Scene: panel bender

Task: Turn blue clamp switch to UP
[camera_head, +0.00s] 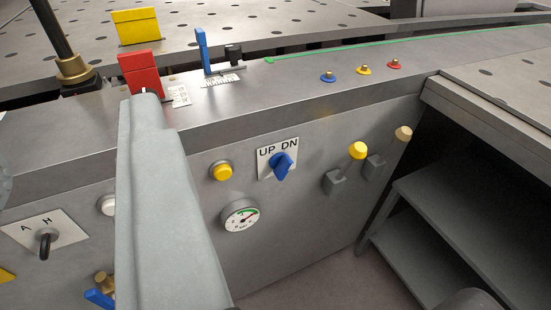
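The blue clamp switch (282,167) is a rotary knob on a white plate marked UP on the left and DN on the right. It sits on the grey front panel, right of centre. The upper end of its knob appears to lean right, toward DN. My gripper (148,104) shows as a long pale grey part left of the switch, rising from the bottom edge in front of the panel. It appears well apart from the switch and does not cover it. Its two fingertips cannot be made out separately, so its opening is unclear.
A yellow button (222,171) and a round gauge (240,217) lie left of and below the switch. Two levers, one yellow-tipped (357,151) and one tan-tipped (403,133), stick out at right. An A/H switch (46,240) is at far left. Shelves (440,222) stand at right.

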